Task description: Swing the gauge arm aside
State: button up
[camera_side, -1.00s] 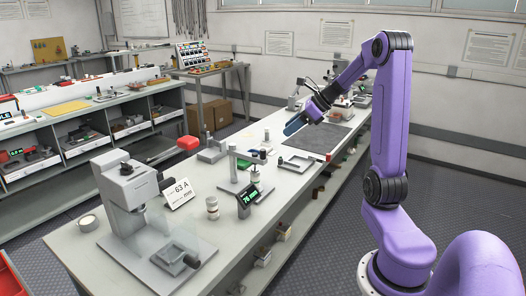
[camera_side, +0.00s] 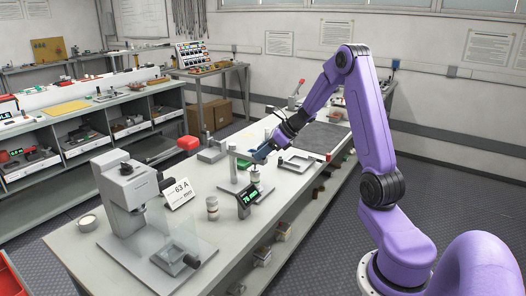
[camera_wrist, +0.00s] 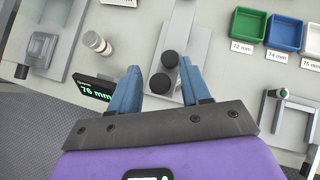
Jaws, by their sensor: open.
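The gauge stands on the bench with an upright post (camera_side: 232,163) and a display (camera_side: 247,200) reading 76 mm. A pale cylindrical fuse (camera_side: 255,178) stands beside the post, below the arm's end. In the wrist view the gauge arm looks like a grey bar (camera_wrist: 178,32), with two round black knobs (camera_wrist: 170,59) near its end. My gripper (camera_side: 260,155) is just over this end, with blue fingers. In the wrist view my gripper (camera_wrist: 159,66) is open, one finger on each side of the knobs. I cannot tell whether a finger touches them.
Another fuse (camera_side: 212,207) stands left of the display. A grey press (camera_side: 128,190) with a clear guard and a 63 A card (camera_side: 180,192) are further left. Green, blue and white bins (camera_wrist: 248,24) lie right of my fingers. A dark mat (camera_side: 318,138) lies behind.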

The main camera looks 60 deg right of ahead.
grip_shut()
jog(key=shift+d, duration=0.1)
